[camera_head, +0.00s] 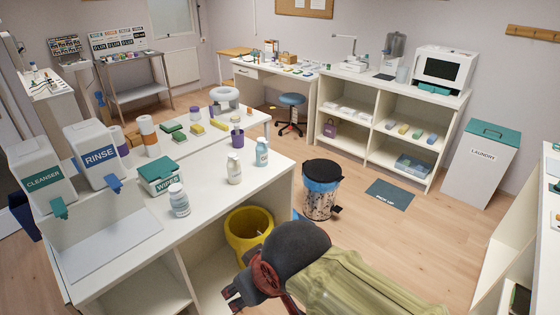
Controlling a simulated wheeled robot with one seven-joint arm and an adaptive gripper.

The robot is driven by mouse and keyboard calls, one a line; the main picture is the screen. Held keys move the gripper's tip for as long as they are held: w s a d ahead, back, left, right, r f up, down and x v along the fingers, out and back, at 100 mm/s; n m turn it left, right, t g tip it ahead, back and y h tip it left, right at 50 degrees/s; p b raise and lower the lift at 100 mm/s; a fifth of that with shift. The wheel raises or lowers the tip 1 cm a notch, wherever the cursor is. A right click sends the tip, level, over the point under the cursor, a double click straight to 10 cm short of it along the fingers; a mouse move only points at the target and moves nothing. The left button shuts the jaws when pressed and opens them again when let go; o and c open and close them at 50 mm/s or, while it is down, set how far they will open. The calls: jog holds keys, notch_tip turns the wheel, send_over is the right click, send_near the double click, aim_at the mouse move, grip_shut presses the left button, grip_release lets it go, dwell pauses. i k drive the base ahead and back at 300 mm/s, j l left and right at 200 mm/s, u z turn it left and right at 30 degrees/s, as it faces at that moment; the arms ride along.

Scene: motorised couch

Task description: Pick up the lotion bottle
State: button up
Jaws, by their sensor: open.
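Three bottles stand upright on the near white counter (150,243). A cream bottle (234,170) stands near the counter's right part. A pale blue bottle with a white top (262,153) stands just right of it, near the right edge. A white, wide-capped bottle with a blue-grey label (180,203) stands further left and nearer. Their labels are too small to read, so I cannot tell which is the lotion. My gripper (233,293) is low in the picture, in front of the counter's open side. It is open, apart from all bottles; its fingertips show only partly.
A purple cup (238,138), a wipes box (158,175) and the cleanser (42,172) and rinse (98,154) dispensers crowd the counter. A yellow bucket (248,228) sits by its right side, near my arm. A pedal bin (321,190) stands on the floor; floor to its right is mostly clear.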

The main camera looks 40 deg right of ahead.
aim_at(233, 169)
jog(key=z, duration=0.65)
jog(key=i+j+z, duration=0.1)
jog(key=j, duration=0.25)
jog(key=i+j+z, duration=0.1)
jog(key=i+j, duration=0.15)
jog(key=i+j+z, duration=0.1)
jog(key=j, duration=0.35)
jog(key=i+j+z, duration=0.1)
jog(key=i+j, duration=0.15)
jog(key=j, duration=0.15)
jog(key=i+j+z, duration=0.1)
jog(key=j, duration=0.3)
jog(key=z, duration=0.95)
